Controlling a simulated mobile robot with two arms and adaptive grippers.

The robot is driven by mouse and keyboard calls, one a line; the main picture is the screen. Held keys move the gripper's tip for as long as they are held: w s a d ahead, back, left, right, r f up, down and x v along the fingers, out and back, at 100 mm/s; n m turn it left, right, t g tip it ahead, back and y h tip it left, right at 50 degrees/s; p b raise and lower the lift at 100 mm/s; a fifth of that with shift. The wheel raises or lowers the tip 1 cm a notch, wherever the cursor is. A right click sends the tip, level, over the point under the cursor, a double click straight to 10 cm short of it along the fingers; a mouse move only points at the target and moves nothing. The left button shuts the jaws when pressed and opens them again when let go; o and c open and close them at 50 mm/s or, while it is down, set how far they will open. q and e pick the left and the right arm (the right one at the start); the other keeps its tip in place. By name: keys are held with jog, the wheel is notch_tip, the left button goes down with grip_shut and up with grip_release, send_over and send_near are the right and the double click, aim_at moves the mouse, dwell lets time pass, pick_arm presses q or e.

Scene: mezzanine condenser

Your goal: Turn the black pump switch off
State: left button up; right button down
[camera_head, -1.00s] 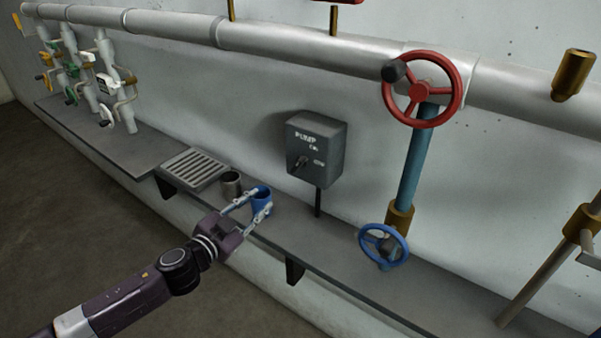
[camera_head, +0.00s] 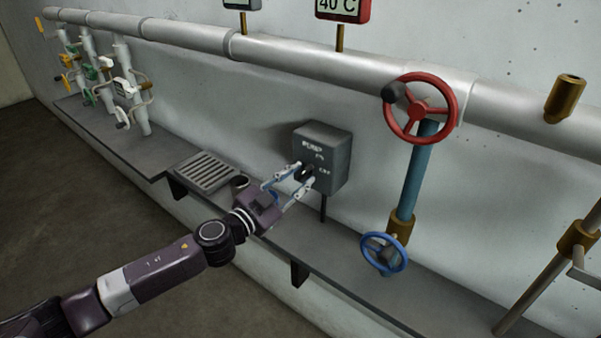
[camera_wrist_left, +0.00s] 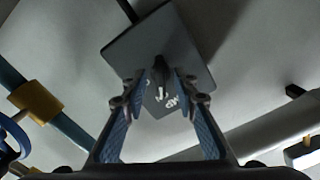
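The grey pump box (camera_head: 333,151) hangs on the wall, with white "PUMP" lettering and a black switch (camera_head: 306,171) on its front. The box (camera_wrist_left: 185,50) and the black switch (camera_wrist_left: 160,74) also show in the left wrist view. My left gripper (camera_head: 293,178) is at the front of the box, its two fingers apart. In the left wrist view, the fingertips (camera_wrist_left: 160,92) stand on either side of the switch, with a gap visible on both sides. The fingertips hide part of the switch in the head view. My right gripper is not in view.
A narrow grey shelf (camera_head: 352,283) runs below the box. Red (camera_head: 420,108) and blue (camera_head: 384,254) valve wheels stand to the right.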

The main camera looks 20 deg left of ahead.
pick_arm(q)
jog(key=shift+w+d, duration=0.1)
jog(key=shift+w, duration=0.35)
grip_shut()
